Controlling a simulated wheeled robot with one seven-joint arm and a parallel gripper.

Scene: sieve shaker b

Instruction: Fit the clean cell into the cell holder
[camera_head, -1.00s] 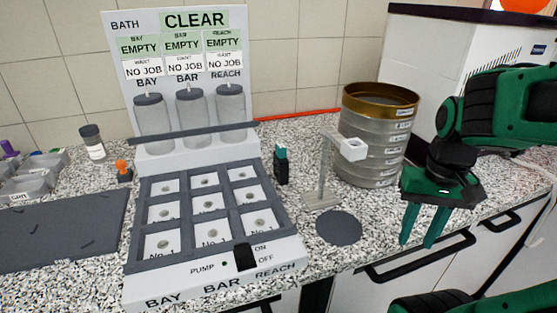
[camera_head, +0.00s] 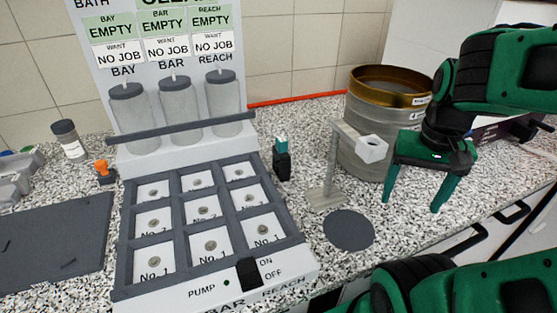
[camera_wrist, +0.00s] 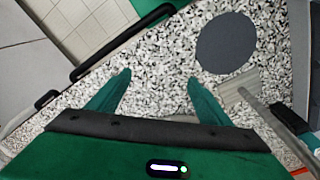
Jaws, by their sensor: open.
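A small dark block with a teal top (camera_head: 281,160) stands upright on the counter right of the slotted panel; I cannot tell if it is the clean cell. A grey stand (camera_head: 329,175) carries a white square open-topped piece (camera_head: 372,149) on a side arm, which looks like a holder; whether anything is inside is unclear. My gripper (camera_head: 412,208) is open and empty, pointing down over the counter right of the stand. In the wrist view my gripper (camera_wrist: 158,78) has its fingers apart with only counter between them. The stand's base (camera_wrist: 236,95) shows right of them.
A grey disc (camera_head: 348,230) lies in front of the stand. A brass-rimmed sieve stack (camera_head: 362,125) stands close behind my gripper. The panel (camera_head: 190,286) with several compartments fills the left middle. An orange-topped item (camera_head: 105,172) and a jar (camera_head: 68,140) stand further left.

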